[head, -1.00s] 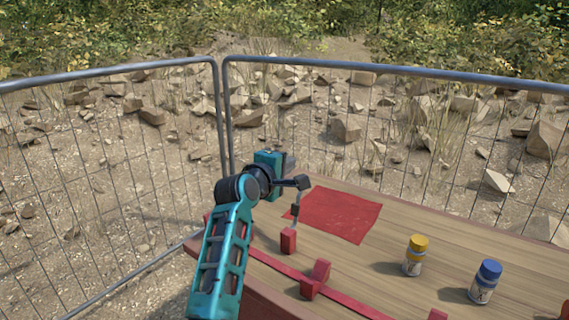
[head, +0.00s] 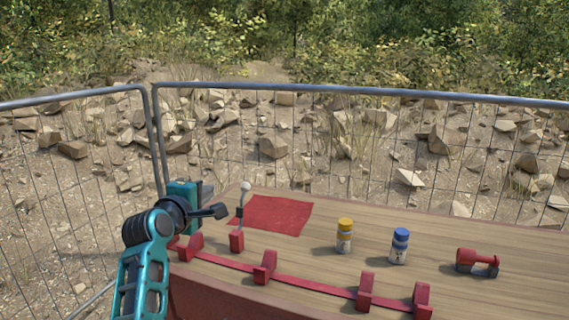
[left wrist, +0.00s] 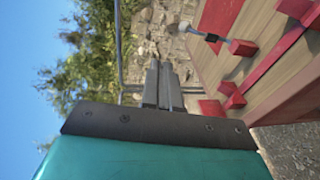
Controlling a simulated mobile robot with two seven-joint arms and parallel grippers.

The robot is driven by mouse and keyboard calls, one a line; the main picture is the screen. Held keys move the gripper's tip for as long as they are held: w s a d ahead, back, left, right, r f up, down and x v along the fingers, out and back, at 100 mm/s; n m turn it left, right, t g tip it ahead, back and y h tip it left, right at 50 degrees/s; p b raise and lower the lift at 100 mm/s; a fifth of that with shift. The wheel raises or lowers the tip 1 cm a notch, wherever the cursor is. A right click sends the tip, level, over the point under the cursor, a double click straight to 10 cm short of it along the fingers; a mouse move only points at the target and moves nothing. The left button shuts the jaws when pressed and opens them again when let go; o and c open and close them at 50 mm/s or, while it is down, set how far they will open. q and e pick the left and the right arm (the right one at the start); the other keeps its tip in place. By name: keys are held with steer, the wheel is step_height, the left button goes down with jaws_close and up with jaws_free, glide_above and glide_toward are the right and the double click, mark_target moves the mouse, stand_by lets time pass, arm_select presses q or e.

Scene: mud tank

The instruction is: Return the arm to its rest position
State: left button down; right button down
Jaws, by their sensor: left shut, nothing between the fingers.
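My left arm (head: 145,265) comes in from the lower left of the head view, over the table's left end. My left gripper (head: 219,211) is shut and empty, pointing right. In the left wrist view its fingers (left wrist: 158,84) lie together with nothing between them. My right gripper is not in view.
The wooden table (head: 310,262) carries a red mat (head: 275,215), a yellow-capped bottle (head: 344,237), a blue-capped bottle (head: 399,247) and a red tool (head: 477,262). A red rail (head: 312,286) with upright brackets runs along the front. A wire fence (head: 330,140) stands behind.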

arm_select(q)
steer(key=s+a+r+y, duration=0.2)
steer(key=a+r+y, duration=0.1)
steer(key=a, duration=0.8)
steer(key=s+a+r+m+y, duration=0.1)
steer(key=s+a+r+y, duration=0.15)
steer(key=a, duration=0.85)
steer(key=s+a+r+y, duration=0.1)
steer(key=a+r+y, duration=0.2)
steer(key=a, duration=0.9)
steer(key=s+d+f+m+g+h, duration=0.15)
steer(key=s+d+f+m, duration=0.35)
steer(key=f, duration=0.6)
steer(key=s+d+f+m+g+h, duration=0.15)
steer(key=s+d+f+m, duration=0.35)
steer(key=f, duration=0.5)
steer(key=s+d+f+m+h, duration=0.2)
steer(key=s+d+f+m, duration=0.25)
steer(key=f, duration=0.65)
steer(key=s+d+f+m+g+h, duration=0.1)
steer(key=s+d+f+m+g, duration=0.1)
steer(key=s+d+f+m, duration=0.45)
steer(key=s+d+f+m+g+h, duration=0.1)
steer(key=s+d+f+h, duration=0.15)
steer(key=s, duration=0.75)
steer(key=d+f+n+y, duration=0.1)
steer(key=d+n, duration=0.3)
steer(key=d, duration=0.6)
steer(key=shift+w+n+t, duration=0.15)
steer(key=shift+n+t, duration=0.25)
